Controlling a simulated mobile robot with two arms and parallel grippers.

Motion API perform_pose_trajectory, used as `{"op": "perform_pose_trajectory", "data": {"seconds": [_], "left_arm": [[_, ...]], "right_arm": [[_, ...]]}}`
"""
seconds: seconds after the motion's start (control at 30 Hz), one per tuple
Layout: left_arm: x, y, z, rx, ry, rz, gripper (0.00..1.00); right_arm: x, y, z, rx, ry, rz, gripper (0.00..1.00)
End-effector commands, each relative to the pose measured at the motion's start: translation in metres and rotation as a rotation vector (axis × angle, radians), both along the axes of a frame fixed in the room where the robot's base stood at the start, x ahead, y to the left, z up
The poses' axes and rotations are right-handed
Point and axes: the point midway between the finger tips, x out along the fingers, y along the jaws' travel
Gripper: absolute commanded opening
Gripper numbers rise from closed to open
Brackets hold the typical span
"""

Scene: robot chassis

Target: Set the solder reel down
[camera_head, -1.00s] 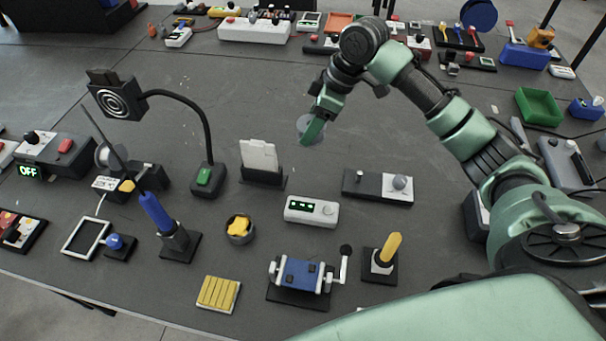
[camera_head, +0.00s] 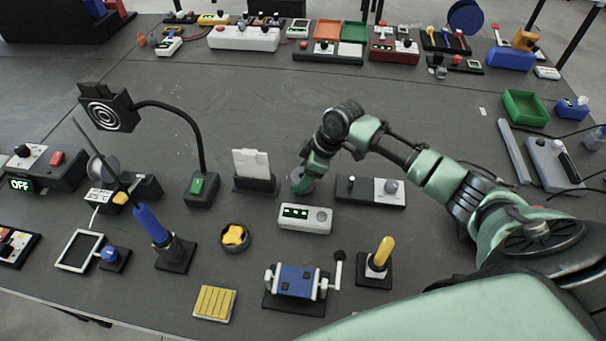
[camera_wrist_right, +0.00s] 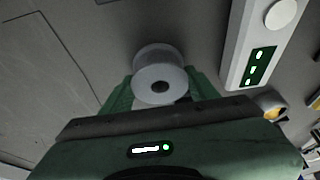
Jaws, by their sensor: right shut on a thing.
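The solder reel (camera_wrist_right: 158,72) is a grey-white spool with a dark centre hole, between the green fingers of my right gripper (camera_wrist_right: 158,92) in the wrist view. In the head view the reel (camera_head: 296,176) shows as a small grey disc beside the fingertips of my right gripper (camera_head: 301,184). The gripper is shut on the reel, low over the table or at its surface; I cannot tell whether the reel touches it. My left gripper is not in view.
A white box with a green display (camera_head: 305,218) lies just in front of the reel. A card holder (camera_head: 254,182) stands to its left and a dark box with a grey knob (camera_head: 371,191) to its right. The table (camera_head: 270,110) behind is clear.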

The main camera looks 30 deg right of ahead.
Motion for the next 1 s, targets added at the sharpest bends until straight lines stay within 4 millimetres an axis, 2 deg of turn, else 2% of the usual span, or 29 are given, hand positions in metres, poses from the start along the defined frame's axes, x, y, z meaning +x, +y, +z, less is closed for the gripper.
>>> {"op": "perform_pose_trajectory", "data": {"seconds": [0.3,0.33,0.4,0.77,0.87,1.0], "left_arm": [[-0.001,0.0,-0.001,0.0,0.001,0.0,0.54],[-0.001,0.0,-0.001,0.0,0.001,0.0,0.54],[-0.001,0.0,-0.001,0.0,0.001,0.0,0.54],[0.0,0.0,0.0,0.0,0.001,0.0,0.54],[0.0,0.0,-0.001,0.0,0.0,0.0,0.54],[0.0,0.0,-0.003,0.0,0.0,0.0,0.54]], "right_arm": [[0.0,0.0,-0.003,0.001,-0.001,0.0,0.18],[0.0,0.0,-0.002,0.0,-0.001,0.0,0.68],[0.0,0.0,-0.002,0.001,-0.001,0.0,0.81],[0.001,0.0,0.002,0.0,-0.002,0.001,0.81],[-0.001,-0.004,0.012,0.0,-0.003,0.0,0.81],[-0.008,-0.013,0.037,-0.002,-0.005,0.0,0.81]]}}
